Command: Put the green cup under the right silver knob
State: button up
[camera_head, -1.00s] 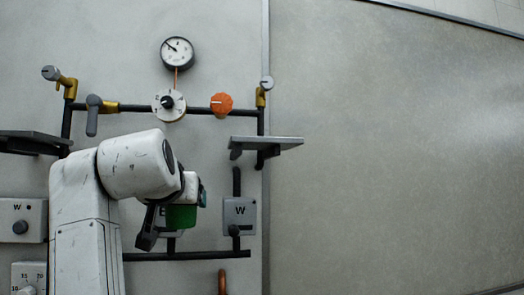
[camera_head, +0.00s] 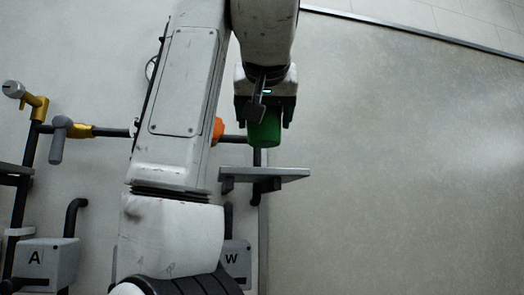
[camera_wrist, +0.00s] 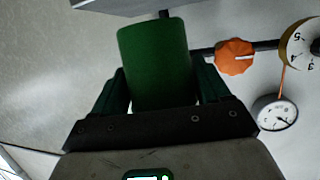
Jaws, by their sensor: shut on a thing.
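My gripper (camera_head: 265,116) is shut on the green cup (camera_head: 264,133) and holds it just above the right shelf (camera_head: 285,175). The cup also shows in the wrist view (camera_wrist: 156,68) between the fingers (camera_wrist: 158,98). The right silver knob is not visible now; my gripper and cup cover that area in the head view. The left silver knob (camera_head: 13,89) is at the far left on a yellow valve.
An orange knob (camera_wrist: 235,57), a white dial (camera_wrist: 301,45) and a round gauge (camera_wrist: 275,112) sit close by in the wrist view. A grey lever (camera_head: 57,140), dark pipes and boxes marked A (camera_head: 40,262) and W (camera_head: 236,262) are on the wall. The right wall is bare.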

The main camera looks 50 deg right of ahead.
jog(key=w+d+p, duration=0.4)
jog(key=w+d, duration=0.4)
jog(key=w, duration=0.1)
jog(key=shift+d, duration=0.55)
jog(key=shift+w+f+p, duration=0.1)
jog(key=shift+f+p, duration=0.25)
jog(key=shift+f, duration=0.05)
jog(key=shift+f+p, duration=0.3)
jog(key=shift+f, duration=1.1)
jog(key=shift+f, duration=0.2)
jog(key=o, duration=1)
jog(key=shift+r, duration=0.1)
jog(key=shift+r, duration=0.15)
jog(key=b+v, duration=0.4)
jog(key=v, duration=0.8)
